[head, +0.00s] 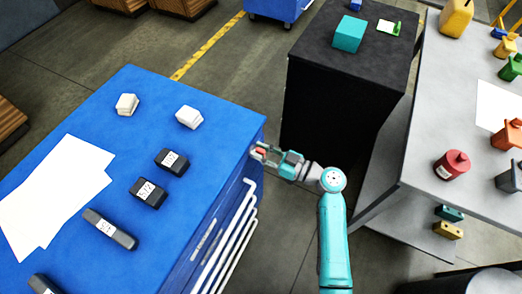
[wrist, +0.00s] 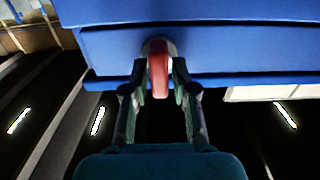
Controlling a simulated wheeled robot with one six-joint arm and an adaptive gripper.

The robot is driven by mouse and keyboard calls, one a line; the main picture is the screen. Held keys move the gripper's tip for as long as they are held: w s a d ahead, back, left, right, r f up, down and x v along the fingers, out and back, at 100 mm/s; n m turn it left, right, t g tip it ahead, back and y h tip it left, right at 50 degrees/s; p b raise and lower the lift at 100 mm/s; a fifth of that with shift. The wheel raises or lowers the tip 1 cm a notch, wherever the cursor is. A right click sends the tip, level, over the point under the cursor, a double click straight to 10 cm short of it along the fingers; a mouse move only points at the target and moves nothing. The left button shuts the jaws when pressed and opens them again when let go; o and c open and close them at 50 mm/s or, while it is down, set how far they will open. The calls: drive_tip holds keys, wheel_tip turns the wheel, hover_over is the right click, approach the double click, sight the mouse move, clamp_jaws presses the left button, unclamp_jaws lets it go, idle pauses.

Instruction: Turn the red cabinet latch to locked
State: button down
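The red latch (wrist: 158,75) is on the face of the blue cabinet, below its top edge. In the wrist view its handle points straight down from a round grey mount. My gripper (wrist: 160,85) has one finger on each side of the handle. Narrow dark gaps seem to show between the fingers and the red handle, so the fingers look apart around it. In the head view my gripper (head: 262,151) is at the right corner of the blue cabinet (head: 225,160), and a bit of the latch (head: 261,150) shows red between the fingers.
Below the latch, white drawer handles (head: 235,225) run along the cabinet's side. Black and white blocks and paper sheets (head: 50,195) lie on the blue top. A black cabinet (head: 345,100) stands behind my arm. A grey table (head: 430,130) with several coloured items is at the right.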

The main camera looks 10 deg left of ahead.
drive_tip(key=shift+w+a+r+m, duration=0.1)
drive_tip(key=shift+m, duration=0.2)
drive_tip(key=m, duration=0.3)
drive_tip(key=shift+w+m, duration=0.2)
drive_tip(key=shift+m, duration=0.1)
drive_tip(key=m, duration=0.5)
drive_tip(key=shift+w, duration=0.25)
drive_tip(key=m, duration=0.4)
drive_tip(key=shift+w+f+m, duration=0.1)
drive_tip(key=shift+f+m, duration=0.2)
drive_tip(key=shift+m, duration=0.1)
drive_tip(key=shift+f+m, duration=0.15)
drive_tip(key=shift+m, duration=1.75)
